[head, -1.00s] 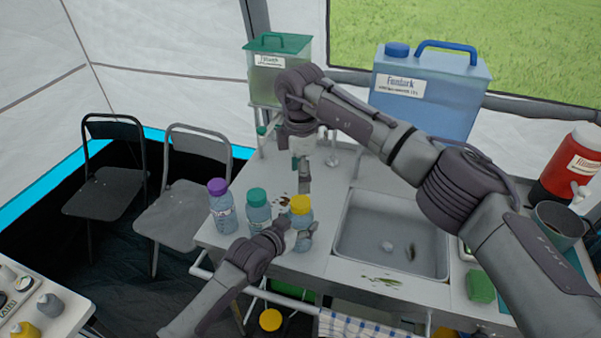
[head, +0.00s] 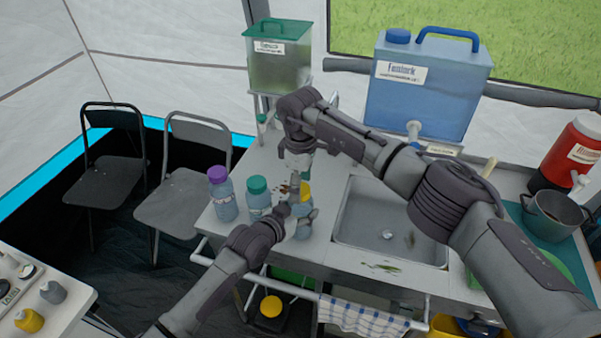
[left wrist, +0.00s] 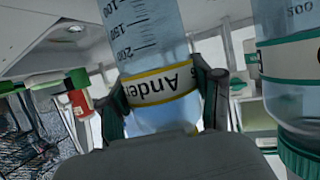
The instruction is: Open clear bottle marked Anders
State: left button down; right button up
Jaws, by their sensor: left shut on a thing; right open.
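The clear bottle marked Anders (head: 305,228) stands near the front left of the counter, with its yellow cap (head: 306,189) partly hidden by my right gripper. My left gripper (head: 292,217) is shut around the bottle's body, a finger on each side (left wrist: 165,103). My right gripper (head: 297,182) is open and points down at the cap. I cannot tell whether its fingers touch the cap.
A green-capped bottle (head: 258,198) stands close left of the held one, and a purple-capped bottle (head: 222,195) beyond it. The sink (head: 345,230) is to the right. A green tank (head: 279,68) and a blue tank (head: 425,100) stand behind.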

jog(key=shift+f, duration=0.35)
